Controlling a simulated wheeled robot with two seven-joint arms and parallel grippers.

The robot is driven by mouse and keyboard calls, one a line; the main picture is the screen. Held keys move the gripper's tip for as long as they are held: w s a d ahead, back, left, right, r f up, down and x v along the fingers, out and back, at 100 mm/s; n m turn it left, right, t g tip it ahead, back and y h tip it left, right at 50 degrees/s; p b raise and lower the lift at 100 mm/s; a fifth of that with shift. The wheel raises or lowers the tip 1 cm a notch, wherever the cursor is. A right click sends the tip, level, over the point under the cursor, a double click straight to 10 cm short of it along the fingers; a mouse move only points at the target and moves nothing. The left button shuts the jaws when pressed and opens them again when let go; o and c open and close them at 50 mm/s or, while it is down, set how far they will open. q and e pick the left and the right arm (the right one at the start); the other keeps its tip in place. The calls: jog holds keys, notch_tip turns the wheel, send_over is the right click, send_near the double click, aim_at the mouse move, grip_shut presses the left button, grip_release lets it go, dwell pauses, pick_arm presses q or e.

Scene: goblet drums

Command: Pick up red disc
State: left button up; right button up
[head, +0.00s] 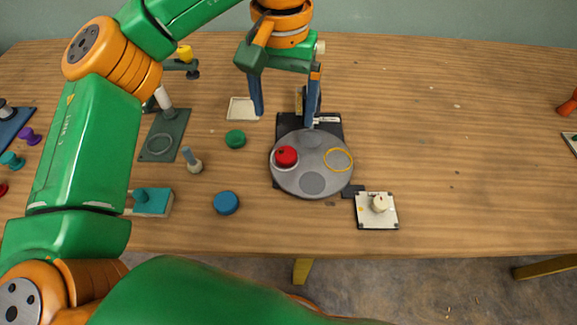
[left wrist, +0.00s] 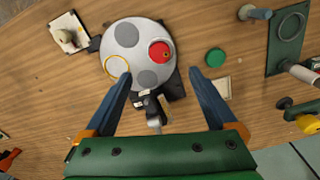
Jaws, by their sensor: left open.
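The red disc (head: 286,156) lies on the left part of a round grey plate (head: 312,184), which rests on a black base. In the left wrist view the red disc (left wrist: 160,52) sits on the right side of the plate (left wrist: 126,35). My left gripper (head: 284,119) is open and empty, above the table near the plate's far edge. Its two blue fingers (left wrist: 165,75) spread wide in the left wrist view, with the disc beyond them and apart from them. A yellow ring outline (head: 338,160) marks the plate's right side. My right gripper is not in view.
A green disc (head: 236,139) and a blue disc (head: 226,203) lie left of the plate. A white square block with a cream knob (head: 379,204) stands at the front right. A small pale tray (head: 241,109) lies behind. The table's right half is mostly clear.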

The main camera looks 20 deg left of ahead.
pick_arm(q)
jog(key=b, duration=0.4)
send_over(286, 154)
notch_tip(286, 154, down, 6)
jog(key=shift+f, duration=0.45)
notch_tip(286, 154, down, 6)
jog(key=shift+r, duration=0.2)
grip_shut()
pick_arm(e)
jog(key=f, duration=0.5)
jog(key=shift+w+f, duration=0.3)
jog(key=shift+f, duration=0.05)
